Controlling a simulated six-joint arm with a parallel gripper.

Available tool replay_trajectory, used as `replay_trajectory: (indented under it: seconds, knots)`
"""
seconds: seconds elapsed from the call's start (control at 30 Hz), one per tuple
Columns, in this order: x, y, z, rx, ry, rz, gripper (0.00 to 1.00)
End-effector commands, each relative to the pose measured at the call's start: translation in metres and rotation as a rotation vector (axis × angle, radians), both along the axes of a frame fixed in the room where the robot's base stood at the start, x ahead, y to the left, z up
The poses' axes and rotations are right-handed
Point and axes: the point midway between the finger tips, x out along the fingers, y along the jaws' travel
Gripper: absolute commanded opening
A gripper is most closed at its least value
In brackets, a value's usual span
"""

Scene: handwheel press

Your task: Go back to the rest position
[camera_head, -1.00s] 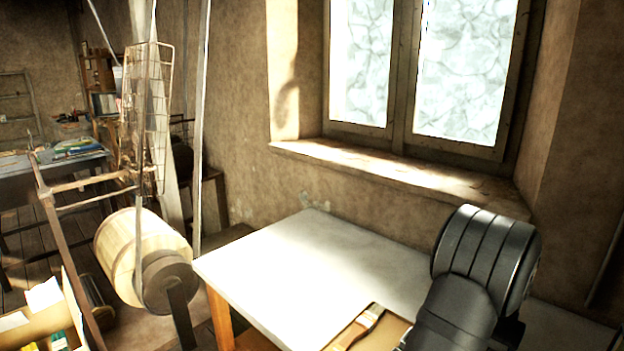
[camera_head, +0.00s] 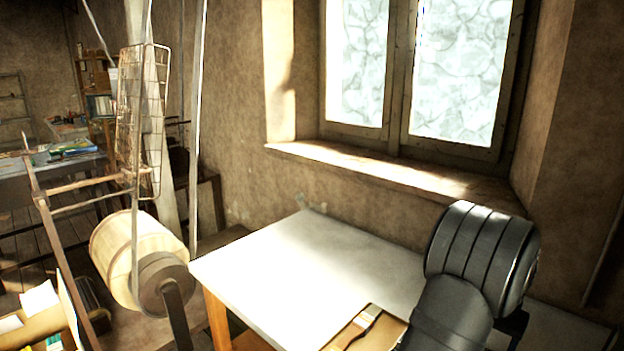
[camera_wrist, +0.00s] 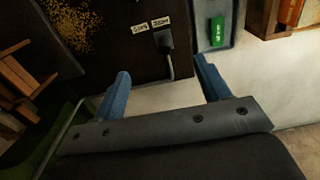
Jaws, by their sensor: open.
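My gripper (camera_wrist: 164,84) shows in the wrist view as two blue fingers set well apart, open with nothing between them. Beyond the fingers is a dark surface (camera_wrist: 130,45) with yellow speckles, two small pale labels (camera_wrist: 150,25) and a grey bent rod (camera_wrist: 169,62). In the head view only my dark grey arm shows at the lower right, over the right part of the white table. The gripper itself is out of the head view. No handwheel can be made out for certain.
The white table (camera_head: 290,270) is bare on its left; a tan board (camera_head: 345,340) with a brush-like item lies at its front. A wooden drum (camera_head: 130,255) stands left. The wrist view shows a green item (camera_wrist: 217,32) and a brown wooden object (camera_wrist: 25,72).

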Motion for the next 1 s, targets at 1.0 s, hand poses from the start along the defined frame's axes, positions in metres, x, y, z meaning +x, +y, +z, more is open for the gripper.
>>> replay_trajectory:
  seconds: [1.0]
  knots:
    - [-0.008, -0.007, 0.021, 0.000, -0.001, -0.770, 0.69]
